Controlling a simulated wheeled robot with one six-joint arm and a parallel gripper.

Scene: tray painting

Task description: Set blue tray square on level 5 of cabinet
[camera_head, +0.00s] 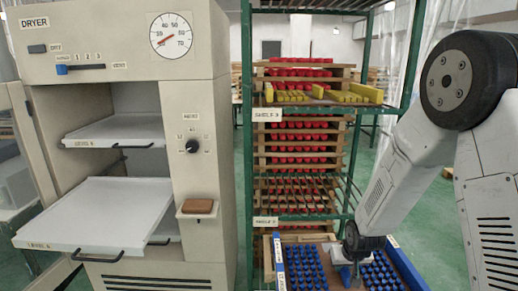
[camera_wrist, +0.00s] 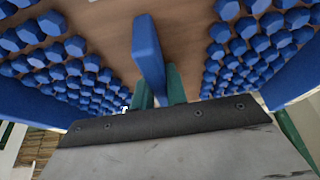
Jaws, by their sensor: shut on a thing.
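The blue tray (camera_head: 408,265) is at the bottom of the head view, in front of the green rack, with rows of blue pieces on its brown floor. Its near part is cut off by the frame. My gripper (camera_head: 352,250) is over its middle. In the wrist view, my gripper's green fingers (camera_wrist: 160,90) are shut on the tray's upright blue middle bar (camera_wrist: 148,45). The cabinet is the beige dryer (camera_head: 120,95) at left. Its upper shelf (camera_head: 118,130) is inside; a lower shelf (camera_head: 95,212) is pulled out and bare. Their level labels are too small to read surely.
The green rack (camera_head: 247,130) holds stacked wooden trays of red pieces (camera_head: 300,135) and a board with yellow bars (camera_head: 345,93). The dryer's open door (camera_head: 18,125) stands at far left. Black handles (camera_head: 98,256) jut from the shelf fronts. A brown block (camera_head: 197,206) sits on the dryer's ledge.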

